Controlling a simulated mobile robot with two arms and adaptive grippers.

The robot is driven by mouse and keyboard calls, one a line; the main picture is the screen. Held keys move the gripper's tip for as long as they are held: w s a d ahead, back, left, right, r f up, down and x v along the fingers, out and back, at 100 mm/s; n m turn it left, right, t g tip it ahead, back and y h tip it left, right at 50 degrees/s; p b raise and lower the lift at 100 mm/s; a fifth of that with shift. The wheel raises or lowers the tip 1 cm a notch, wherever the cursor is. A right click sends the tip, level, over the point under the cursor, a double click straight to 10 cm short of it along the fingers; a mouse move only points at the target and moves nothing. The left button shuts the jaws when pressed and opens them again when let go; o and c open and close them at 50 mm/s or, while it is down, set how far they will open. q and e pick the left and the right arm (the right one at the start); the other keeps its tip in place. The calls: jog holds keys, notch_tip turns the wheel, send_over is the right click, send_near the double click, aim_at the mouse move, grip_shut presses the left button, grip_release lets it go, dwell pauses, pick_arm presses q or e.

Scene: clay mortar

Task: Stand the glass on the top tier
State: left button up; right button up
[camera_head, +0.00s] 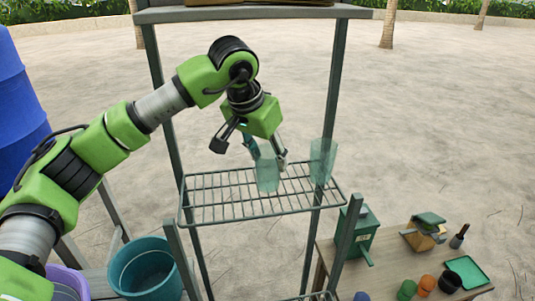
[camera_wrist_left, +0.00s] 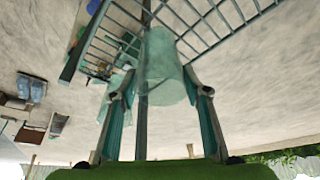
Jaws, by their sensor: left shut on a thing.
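A pale green, see-through glass (camera_head: 267,174) is upright between the fingers of my left gripper (camera_head: 258,152), which is shut on it. The glass is over the wire tier (camera_head: 215,214) of the rack; I cannot tell whether its base touches the wires. In the left wrist view the glass (camera_wrist_left: 163,68) shows between the two fingertips (camera_wrist_left: 163,92), with the wire tier (camera_wrist_left: 205,30) beyond it. A second similar glass (camera_head: 323,160) stands at the right end of the wire tier. My right gripper is not in view.
A higher grey shelf (camera_head: 190,14) spans the rack's posts above the wire tier. A low table (camera_head: 395,255) at the right holds a green box (camera_head: 358,232), a small birdhouse-like object (camera_head: 425,230) and several cups. A teal bucket (camera_head: 146,270) is at lower left. The wire tier's left part is clear.

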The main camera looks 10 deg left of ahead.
pick_arm(q)
jog(key=o, duration=1.2)
jog(key=shift+f, duration=0.1)
jog(key=shift+o, duration=0.2)
jog(key=shift+r, duration=0.2)
jog(key=b+v, duration=0.2)
jog(key=shift+s+r+b, duration=0.15)
jog(key=shift+r+b, duration=0.2)
jog(key=s+a+b, duration=0.4)
jog(key=s, duration=0.7)
jog(key=shift+a, duration=0.3)
jog(key=shift+s, duration=0.1)
